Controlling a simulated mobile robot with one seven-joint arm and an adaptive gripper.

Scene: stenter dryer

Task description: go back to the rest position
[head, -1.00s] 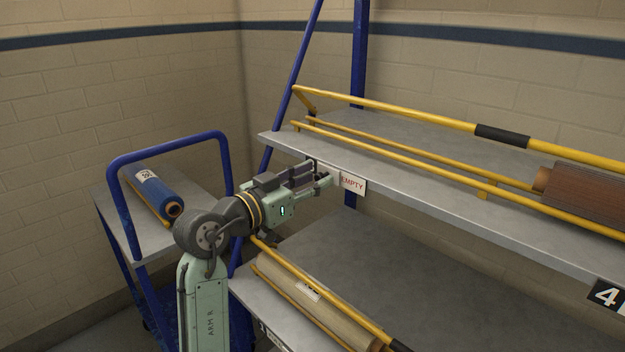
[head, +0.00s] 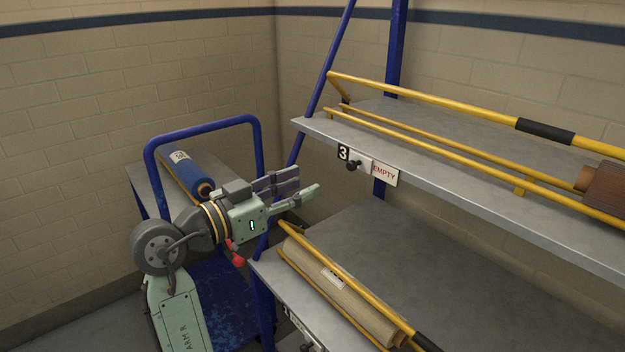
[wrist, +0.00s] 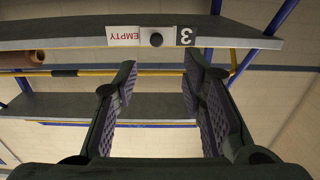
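My gripper (head: 306,181) is raised in front of the shelf rack, left of the upper shelf's front edge. In the wrist view its two padded fingers (wrist: 162,80) stand apart with nothing between them. The upper shelf's EMPTY sign (head: 384,173) and the dark knob (head: 354,164) beside the number 3 (head: 343,153) are in plain sight, clear of the fingers. The wrist view shows the sign (wrist: 123,36) and knob (wrist: 156,39) upside down beyond the fingertips.
A blue cart (head: 205,124) with a blue roll (head: 188,172) stands behind my arm at left. The lower shelf (head: 400,250) holds a beige roll (head: 340,290) beside yellow bars. A brown roll (head: 605,185) lies at right on the upper shelf (head: 440,182).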

